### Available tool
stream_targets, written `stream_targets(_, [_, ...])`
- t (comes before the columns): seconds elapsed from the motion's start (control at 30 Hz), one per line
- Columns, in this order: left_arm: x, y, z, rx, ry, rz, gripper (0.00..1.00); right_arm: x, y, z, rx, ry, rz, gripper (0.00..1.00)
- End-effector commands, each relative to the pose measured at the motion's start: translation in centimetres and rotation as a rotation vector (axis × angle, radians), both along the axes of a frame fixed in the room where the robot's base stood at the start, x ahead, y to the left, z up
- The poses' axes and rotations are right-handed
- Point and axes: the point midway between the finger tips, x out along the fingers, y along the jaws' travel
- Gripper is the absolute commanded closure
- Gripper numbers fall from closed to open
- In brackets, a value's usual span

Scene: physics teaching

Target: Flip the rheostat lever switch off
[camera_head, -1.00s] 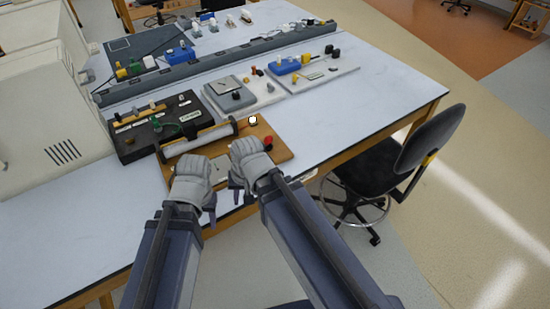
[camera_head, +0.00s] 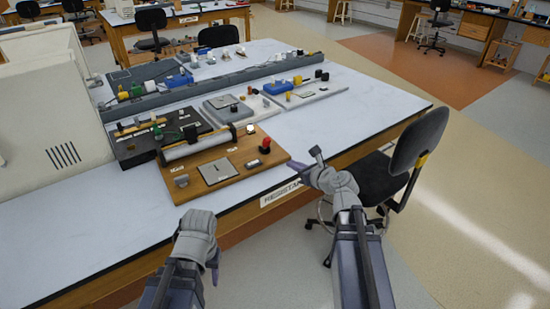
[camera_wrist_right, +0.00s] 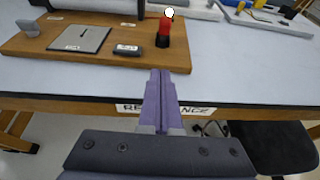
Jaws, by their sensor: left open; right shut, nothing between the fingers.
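The rheostat's wooden board (camera_head: 225,185) lies near the table's front edge. It carries a long grey cylinder (camera_head: 196,145), a grey plate (camera_head: 219,172), a small black part (camera_head: 265,146) and a red knob on a black base (camera_head: 264,162). A white-tipped piece (camera_head: 251,129) stands at the cylinder's right end. I cannot tell which part is the lever switch or how it is set. My right gripper (camera_head: 309,165) is shut and empty, right of the board; in the right wrist view its fingertips (camera_wrist_right: 160,74) point toward the red knob (camera_wrist_right: 164,32). My left gripper (camera_head: 211,262) is open, in front of the table, touching nothing.
A black circuit box (camera_head: 140,148) and a white monitor-like casing (camera_head: 50,110) stand left of and behind the board. Pale instrument boards (camera_head: 306,94) lie behind it. A black chair (camera_head: 415,145) stands close to my right arm. Bare tabletop lies at right.

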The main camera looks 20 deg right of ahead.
Motion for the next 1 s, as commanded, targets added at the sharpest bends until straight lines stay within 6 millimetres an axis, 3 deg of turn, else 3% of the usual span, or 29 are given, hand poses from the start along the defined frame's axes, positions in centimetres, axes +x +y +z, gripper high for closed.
stream_targets(0.47, [0.0,0.0,-0.3,0.0,0.0,0.0,0.51,0.5,-0.3,-0.1,0.024,-0.002,-0.018,1.0])
stream_targets(0.57, [0.0,0.0,-0.8,0.0,0.0,0.0,0.51,1.6,0.0,-0.6,0.023,-0.001,-0.015,1.0])
stream_targets(1.0, [0.0,0.0,-3.8,0.0,0.0,0.0,0.51,9.4,2.3,-3.7,0.022,-0.002,-0.015,1.0])
